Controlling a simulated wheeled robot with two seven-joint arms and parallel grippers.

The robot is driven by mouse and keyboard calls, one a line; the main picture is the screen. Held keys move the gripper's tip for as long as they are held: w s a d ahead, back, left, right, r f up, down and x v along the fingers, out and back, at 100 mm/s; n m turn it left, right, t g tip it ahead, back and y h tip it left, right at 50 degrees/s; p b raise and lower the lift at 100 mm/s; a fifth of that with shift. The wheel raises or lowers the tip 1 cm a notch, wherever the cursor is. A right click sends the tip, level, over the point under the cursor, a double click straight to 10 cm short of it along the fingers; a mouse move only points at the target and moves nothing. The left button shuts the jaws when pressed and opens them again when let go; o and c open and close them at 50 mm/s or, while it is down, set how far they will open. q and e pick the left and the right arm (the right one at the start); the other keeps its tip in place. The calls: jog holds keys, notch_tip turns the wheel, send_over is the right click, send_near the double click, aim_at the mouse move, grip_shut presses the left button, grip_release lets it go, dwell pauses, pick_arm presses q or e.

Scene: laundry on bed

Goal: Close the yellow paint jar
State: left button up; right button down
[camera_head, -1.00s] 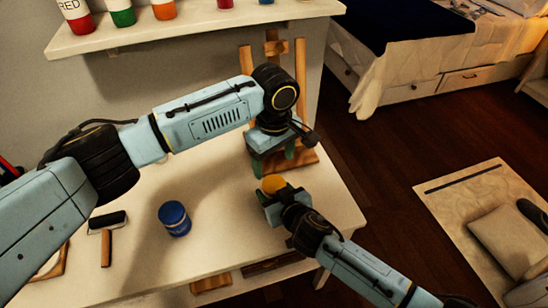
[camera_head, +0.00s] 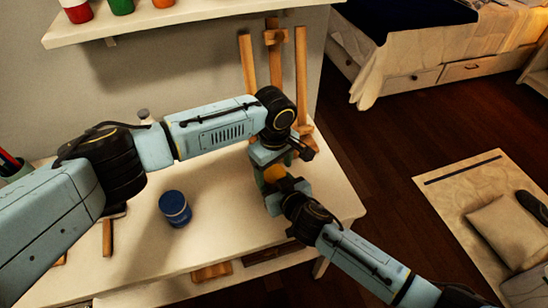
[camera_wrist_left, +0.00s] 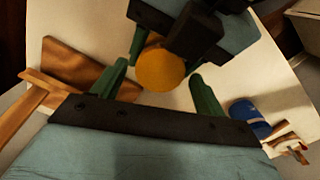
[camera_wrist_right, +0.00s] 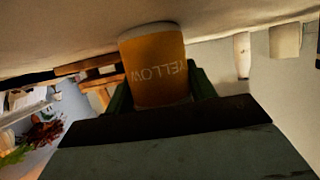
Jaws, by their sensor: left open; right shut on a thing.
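The yellow paint jar (camera_head: 274,174) is at the right part of the white table. In the right wrist view the jar (camera_wrist_right: 155,65) shows its upside-down "YELLOW" label between the green fingers of my right gripper (camera_head: 286,188), which is shut on its side. My left gripper (camera_head: 273,163) is open, directly over the jar, pointing down. In the left wrist view the jar's round yellow top (camera_wrist_left: 160,70) lies between its spread fingers, apart from them. I cannot tell whether that top is a lid or open paint. No separate lid shows.
A blue jar (camera_head: 175,208) stands on the table to the left, with clear table around it. A wooden easel (camera_head: 276,65) stands behind the grippers. A shelf with paint jars (camera_head: 122,12) hangs above. The table's right edge is close to the grippers.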

pick_arm(q)
jog(key=shift+f, duration=0.3)
jog(key=c, duration=1)
jog(key=shift+c, duration=0.2)
jog(key=m, duration=0.3)
jog(key=shift+m, duration=0.3)
jog(key=o, duration=1.1)
jog(key=shift+c, duration=0.2)
